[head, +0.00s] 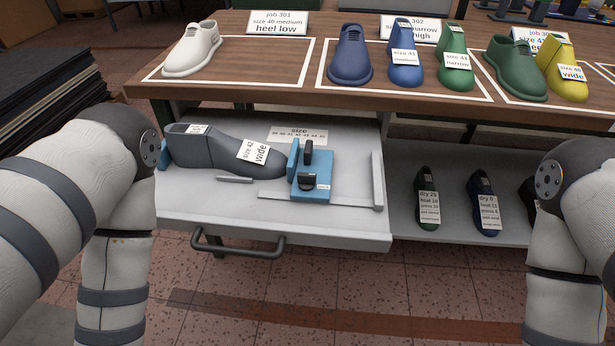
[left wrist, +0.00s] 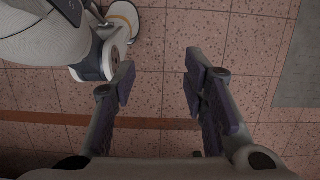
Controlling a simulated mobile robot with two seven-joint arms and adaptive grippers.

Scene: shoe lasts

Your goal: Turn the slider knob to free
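The blue slider (head: 312,178) sits on the light grey pull-out tray (head: 230,215) below the wooden table top. Two black knobs show on it, an upper knob (head: 308,152) standing upright and a lower knob (head: 308,181) lying closer to the tray's front. The small label by the lower knob is too small to read. A grey last (head: 222,150) marked size 42 wide lies left of the slider. My left gripper (left wrist: 158,82) is open and empty above the tiled floor in the left wrist view. My right gripper is out of view; only its arm shows at the right.
The tray has a dark front handle (head: 238,247) and a raised strip at its right. Several lasts and job cards line the table top (head: 270,60). More lasts (head: 427,200) stand on the shelf at right. Floor in front is clear.

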